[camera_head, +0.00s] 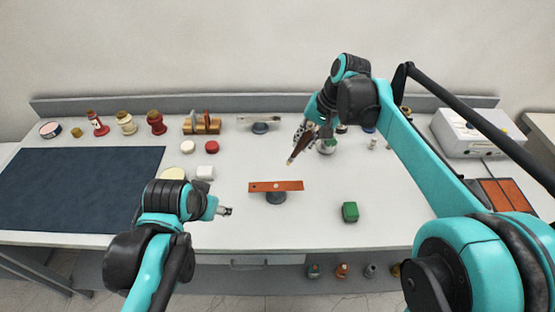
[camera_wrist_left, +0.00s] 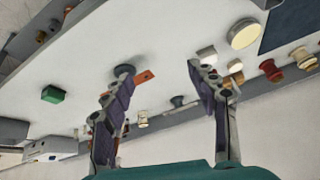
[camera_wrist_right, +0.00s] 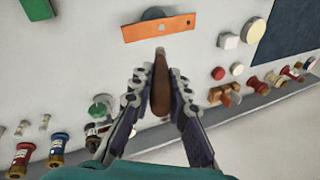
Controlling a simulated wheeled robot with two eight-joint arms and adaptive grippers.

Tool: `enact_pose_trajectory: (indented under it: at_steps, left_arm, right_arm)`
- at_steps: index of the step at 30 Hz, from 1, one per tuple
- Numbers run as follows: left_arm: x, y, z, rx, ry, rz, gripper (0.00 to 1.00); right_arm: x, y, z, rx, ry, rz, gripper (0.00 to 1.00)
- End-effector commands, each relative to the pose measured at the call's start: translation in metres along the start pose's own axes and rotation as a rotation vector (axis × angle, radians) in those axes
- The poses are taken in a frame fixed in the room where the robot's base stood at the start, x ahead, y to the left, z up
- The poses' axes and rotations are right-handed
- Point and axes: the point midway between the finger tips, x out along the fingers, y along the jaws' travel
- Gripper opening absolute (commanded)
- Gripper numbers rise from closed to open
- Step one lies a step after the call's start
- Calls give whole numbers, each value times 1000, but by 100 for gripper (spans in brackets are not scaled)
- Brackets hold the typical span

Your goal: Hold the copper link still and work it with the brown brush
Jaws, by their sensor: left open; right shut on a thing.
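The copper link (camera_head: 276,186) is a flat orange-brown bar lying on a dark round stand (camera_head: 276,198) near the middle of the bench. It also shows in the right wrist view (camera_wrist_right: 158,27) and partly in the left wrist view (camera_wrist_left: 145,76). The brown brush (camera_head: 297,149) is held in my right gripper (camera_head: 311,134), its tip pointing down toward the link but apart from it. In the right wrist view the brush (camera_wrist_right: 161,88) sits between the shut fingers (camera_wrist_right: 160,95). My left gripper (camera_head: 226,211) is left of the link, and its open fingers (camera_wrist_left: 160,85) hold nothing.
A green block (camera_head: 350,211) stands right of the link. White and red round pieces (camera_head: 211,146) and a wooden rack (camera_head: 202,125) are behind left. A dark mat (camera_head: 75,190) covers the left side. A grey-white device (camera_head: 475,132) stands at the back right. The bench front is clear.

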Motion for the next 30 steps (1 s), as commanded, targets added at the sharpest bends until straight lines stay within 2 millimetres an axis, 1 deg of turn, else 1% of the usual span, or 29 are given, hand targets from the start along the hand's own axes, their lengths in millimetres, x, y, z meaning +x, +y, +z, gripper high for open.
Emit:
enact_pose_trajectory:
  at_steps: [1, 5, 8, 12, 18, 21, 24, 30]
  left_arm:
    - [2, 3, -15, 68, -25, 14, 59]
    - [10, 12, -48, 263, -94, 57, 59]
    - [19, 20, -71, 411, -144, 97, 59]
    - [38, 36, -101, 618, -209, 160, 59]
    - [74, 63, -137, 907, -288, 266, 59]
    - [92, 76, -148, 1029, -317, 316, 59]
    - [106, 86, -156, 1124, -339, 359, 59]
    - [122, 98, -161, 1222, -358, 405, 59]
  right_arm:
    - [0, 0, 0, 0, 0, 0, 0]
    - [0, 0, 0, 0, 0, 0, 0]
    - [0, 0, 0, 0, 0, 0, 0]
    - [0, 0, 0, 0, 0, 0, 0]
    - [0, 0, 0, 0, 0, 0, 0]
    - [0, 0, 0, 0, 0, 0, 0]
    - [0, 0, 0, 0, 0, 0, 0]
    - [0, 0, 0, 0, 0, 0, 0]
